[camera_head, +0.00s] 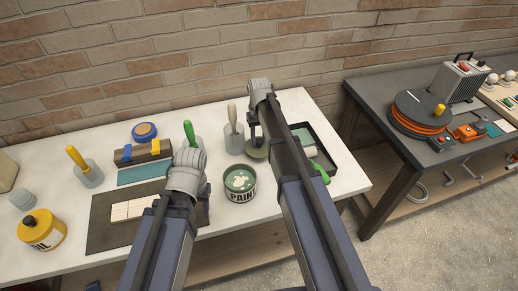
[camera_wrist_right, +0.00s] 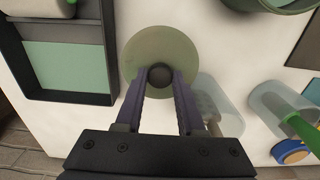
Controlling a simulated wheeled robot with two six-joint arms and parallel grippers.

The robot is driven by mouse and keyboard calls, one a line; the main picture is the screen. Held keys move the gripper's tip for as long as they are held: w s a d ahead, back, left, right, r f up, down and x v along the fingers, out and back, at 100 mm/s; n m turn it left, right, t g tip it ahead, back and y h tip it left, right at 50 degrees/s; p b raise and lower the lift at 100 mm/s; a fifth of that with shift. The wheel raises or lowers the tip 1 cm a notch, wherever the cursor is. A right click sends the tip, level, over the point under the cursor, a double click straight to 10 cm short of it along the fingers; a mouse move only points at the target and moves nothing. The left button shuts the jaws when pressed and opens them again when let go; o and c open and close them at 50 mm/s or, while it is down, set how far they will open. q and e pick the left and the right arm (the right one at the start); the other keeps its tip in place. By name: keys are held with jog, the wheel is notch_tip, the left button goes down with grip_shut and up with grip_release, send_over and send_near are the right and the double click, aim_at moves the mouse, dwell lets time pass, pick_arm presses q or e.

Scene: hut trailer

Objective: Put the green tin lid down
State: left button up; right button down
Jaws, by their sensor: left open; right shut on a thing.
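The green tin lid (camera_head: 256,153) is a round dull-green disc with a dark knob. It also shows in the right wrist view (camera_wrist_right: 150,48). My right gripper (camera_wrist_right: 159,78) is shut on the knob, with the disc under its fingers. The lid is over the white table between a jar and the paint tray; I cannot tell whether it touches the tabletop. The open paint tin (camera_head: 240,194), with green paint inside, stands in front of the lid. My left gripper (camera_head: 186,178) is open over the dark mat, its fingers mostly hidden by my arm.
The black paint tray (camera_head: 331,163), with a roller, is right of the lid. A jar with a brush (camera_head: 234,141) is close on its left. More jars, a yellow oil tin (camera_head: 42,230) and a dark mat (camera_head: 104,220) fill the left.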

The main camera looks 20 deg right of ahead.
aim_at(259, 141)
pick_arm(q)
jog(key=shift+f+b, duration=1.85)
pick_arm(e)
jog(key=shift+f, duration=1.9)
pick_arm(q)
jog(key=shift+f, duration=0.1)
jog(key=shift+f, duration=0.15)
pick_arm(e)
jog(key=shift+f, duration=0.25)
jog(key=c, duration=0.5)
grip_release()
jog(key=shift+r, duration=0.1)
